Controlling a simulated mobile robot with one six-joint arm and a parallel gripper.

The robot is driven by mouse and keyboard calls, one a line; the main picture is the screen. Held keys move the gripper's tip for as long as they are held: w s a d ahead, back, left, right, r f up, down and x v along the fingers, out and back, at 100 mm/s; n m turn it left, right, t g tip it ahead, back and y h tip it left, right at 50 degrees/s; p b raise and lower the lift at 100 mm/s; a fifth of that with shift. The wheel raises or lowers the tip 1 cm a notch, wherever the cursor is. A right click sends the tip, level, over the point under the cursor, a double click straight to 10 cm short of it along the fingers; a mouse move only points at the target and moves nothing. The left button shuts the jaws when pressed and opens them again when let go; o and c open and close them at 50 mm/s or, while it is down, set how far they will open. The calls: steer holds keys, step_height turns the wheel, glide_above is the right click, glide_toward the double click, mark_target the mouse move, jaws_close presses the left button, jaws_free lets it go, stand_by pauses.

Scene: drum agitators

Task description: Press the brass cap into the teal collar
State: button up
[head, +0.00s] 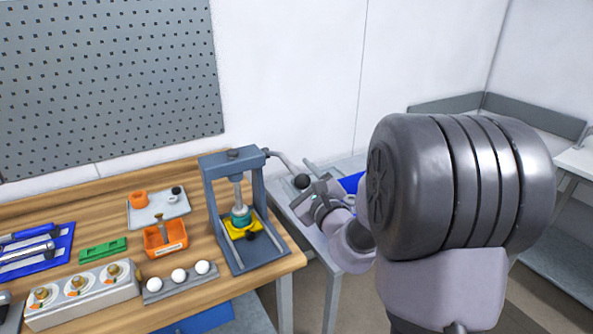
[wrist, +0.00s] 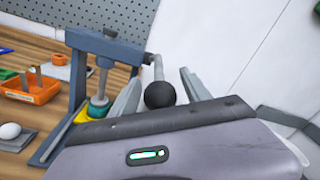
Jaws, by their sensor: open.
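The teal collar (head: 241,215) sits on a yellow base (head: 243,229) under the ram of a grey-blue press (head: 211,206). In the wrist view the teal collar (wrist: 98,107) shows below the ram, left of my gripper. I cannot make out the brass cap at the collar. The press lever (head: 281,161) runs out to the right and ends in a black ball knob (head: 301,181). My gripper (head: 309,190) is open at the knob. In the wrist view the knob (wrist: 160,95) lies between the spread fingers (wrist: 160,82); I cannot tell whether they touch it.
An orange tray (head: 170,247) with upright brass pieces, a row of white balls (head: 179,275), a grey plate (head: 172,212), a green block (head: 103,251) and a dial box (head: 95,297) stand left of the press. A pegboard (head: 105,75) hangs behind.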

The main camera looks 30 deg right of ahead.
steer(key=shift+s, duration=0.15)
jaws_close()
steer(key=shift+r, duration=0.1)
stand_by(1.2)
